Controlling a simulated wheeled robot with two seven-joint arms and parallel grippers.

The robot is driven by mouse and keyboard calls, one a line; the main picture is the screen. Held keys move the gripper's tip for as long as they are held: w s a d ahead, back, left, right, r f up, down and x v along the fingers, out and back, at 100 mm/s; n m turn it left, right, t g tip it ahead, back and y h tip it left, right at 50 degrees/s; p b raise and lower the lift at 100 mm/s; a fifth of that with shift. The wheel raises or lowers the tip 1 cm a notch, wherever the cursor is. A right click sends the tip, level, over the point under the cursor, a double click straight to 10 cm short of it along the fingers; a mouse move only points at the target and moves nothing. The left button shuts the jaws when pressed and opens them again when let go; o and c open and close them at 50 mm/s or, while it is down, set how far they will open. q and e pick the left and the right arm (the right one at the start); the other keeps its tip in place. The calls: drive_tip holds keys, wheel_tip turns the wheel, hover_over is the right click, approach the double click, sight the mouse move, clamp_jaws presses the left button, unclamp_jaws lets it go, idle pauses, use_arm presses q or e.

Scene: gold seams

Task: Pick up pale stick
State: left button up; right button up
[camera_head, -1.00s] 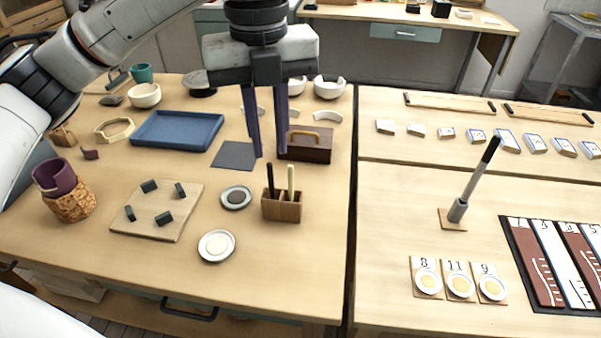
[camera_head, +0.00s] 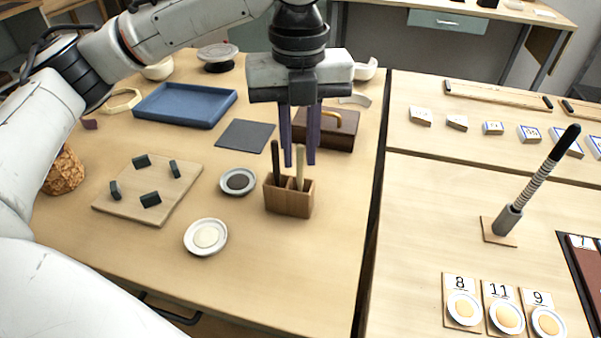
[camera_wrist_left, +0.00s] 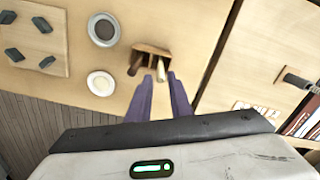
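The pale stick (camera_head: 300,170) stands upright in the right slot of a small wooden holder (camera_head: 289,201). A dark stick (camera_head: 276,160) stands in the left slot. My left gripper (camera_head: 299,164) points down above the holder, open, with a purple finger on each side of the pale stick's upper end in the head view. In the left wrist view the pale stick (camera_wrist_left: 161,72) shows just beyond the gap between the fingertips (camera_wrist_left: 161,78), and the dark stick (camera_wrist_left: 135,66) lies to the left. I cannot tell whether the fingers touch the pale stick. My right gripper is out of view.
A brown box with a handle (camera_head: 327,130) stands close behind the gripper. Two small dishes, one with a dark disc (camera_head: 238,181) and one with a pale disc (camera_head: 206,237), lie left of the holder. The table is bare in front of the holder.

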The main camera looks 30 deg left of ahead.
sight(300, 186)
use_arm(q)
drive_tip(key=f, duration=0.3)
drive_tip(key=f+b, duration=0.1)
drive_tip(key=f, duration=0.1)
drive_tip(key=shift+w+a, duration=0.2)
drive_tip(key=shift+w, duration=0.2)
clamp_jaws()
drive_tip(key=shift+r, duration=0.1)
